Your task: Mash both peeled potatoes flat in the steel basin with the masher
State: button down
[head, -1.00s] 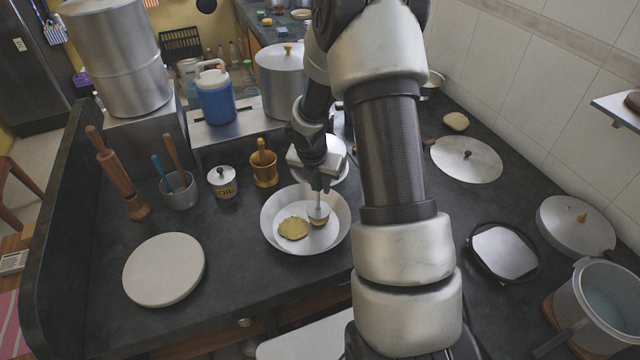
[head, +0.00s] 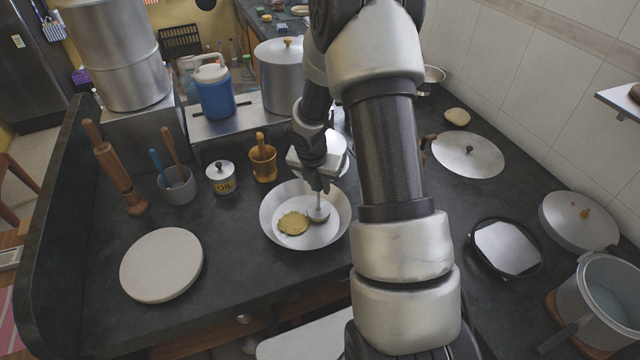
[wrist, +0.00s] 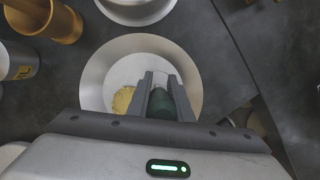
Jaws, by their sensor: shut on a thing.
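The steel basin (head: 270,205) stands on the dark counter. One potato (head: 293,223) lies in it as a flat yellow disc, left of the masher; it also shows in the wrist view (wrist: 122,100). My gripper (head: 318,184) is above the basin and shut on the masher's handle, which looks dark green in the wrist view (wrist: 160,105). The masher's round steel head (head: 318,213) is down in the basin, right of the flat potato. Little or nothing of the second potato shows; the masher head hides the spot beneath it.
An oil pot (head: 221,178), a brass mortar (head: 264,166) and a steel cup with tools (head: 178,188) stand behind and left of the basin. A round white board (head: 162,266) lies front left. A pale bowl (wrist: 140,8) sits just behind the basin.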

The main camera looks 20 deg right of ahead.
jog(key=shift+f, duration=0.1)
jog(key=shift+r+p, duration=1)
jog(key=shift+f, duration=0.15)
jog(key=shift+f+b, duration=0.75)
jog(key=shift+f, duration=0.1)
jog(key=shift+f+b, duration=0.3)
jog(key=shift+f, duration=0.2)
jog(key=shift+r, duration=0.1)
jog(key=shift+r+p, duration=0.9)
jog(key=shift+p, duration=0.1)
